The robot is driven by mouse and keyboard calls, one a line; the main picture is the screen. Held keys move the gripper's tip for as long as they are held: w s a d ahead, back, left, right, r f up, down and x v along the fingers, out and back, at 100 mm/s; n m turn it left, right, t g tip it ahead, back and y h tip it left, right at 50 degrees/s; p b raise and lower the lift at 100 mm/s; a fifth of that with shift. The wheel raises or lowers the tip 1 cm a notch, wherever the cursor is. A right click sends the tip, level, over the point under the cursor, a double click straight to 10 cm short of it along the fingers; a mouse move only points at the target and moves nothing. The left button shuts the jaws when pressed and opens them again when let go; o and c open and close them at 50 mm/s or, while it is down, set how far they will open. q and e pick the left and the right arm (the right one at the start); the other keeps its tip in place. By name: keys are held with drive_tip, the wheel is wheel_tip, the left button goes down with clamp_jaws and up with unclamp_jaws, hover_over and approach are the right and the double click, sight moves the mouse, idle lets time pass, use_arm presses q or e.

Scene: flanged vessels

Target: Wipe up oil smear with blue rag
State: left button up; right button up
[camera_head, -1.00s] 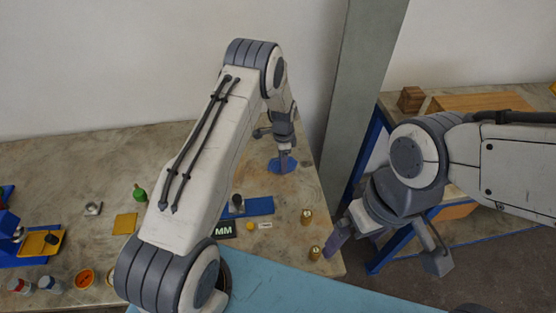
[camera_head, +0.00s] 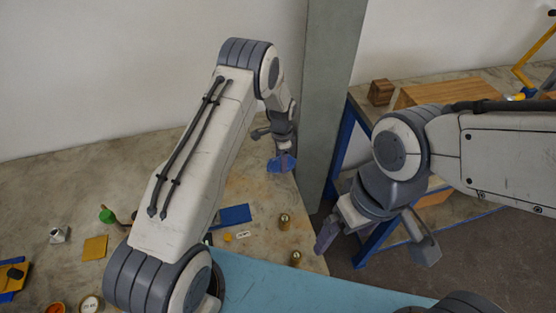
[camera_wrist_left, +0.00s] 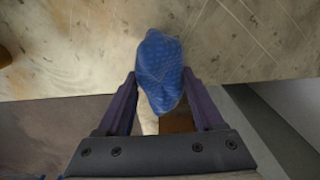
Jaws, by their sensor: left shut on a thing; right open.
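The blue rag (camera_head: 281,164) is bunched in my left gripper (camera_head: 282,150), near the right edge of the workbench (camera_head: 262,185) in the head view. In the left wrist view, the rag (camera_wrist_left: 159,68) bulges out between the two fingers of my left gripper (camera_wrist_left: 160,88). It overlaps the bench edge in that picture. Whether it touches the bench is not clear. My right gripper (camera_head: 374,246) is open and empty, to the right of the bench. I cannot make out the oil smear for certain; the bench top is blotchy and scratched.
A blue pad (camera_head: 235,215) and two brass pieces (camera_head: 284,221) (camera_head: 295,258) lie near my left forearm. A green bottle (camera_head: 107,215) and yellow square (camera_head: 95,247) are at left. A grey pillar (camera_head: 330,100) stands right behind the bench edge.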

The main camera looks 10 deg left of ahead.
use_arm(q)
drive_tip(key=shift+w+d, duration=0.4)
drive_tip(key=shift+d, duration=0.35)
wheel_tip(320, 180, up, 4)
drive_tip(key=shift+s+f+p, duration=0.1)
drive_tip(key=shift+f+p, duration=0.15)
drive_tip(key=shift+p, duration=0.6)
drive_tip(key=shift+a+r, duration=0.1)
drive_tip(key=shift+r, duration=0.2)
drive_tip(key=shift+r+p, duration=1.45)
drive_tip(key=shift+r, duration=0.6)
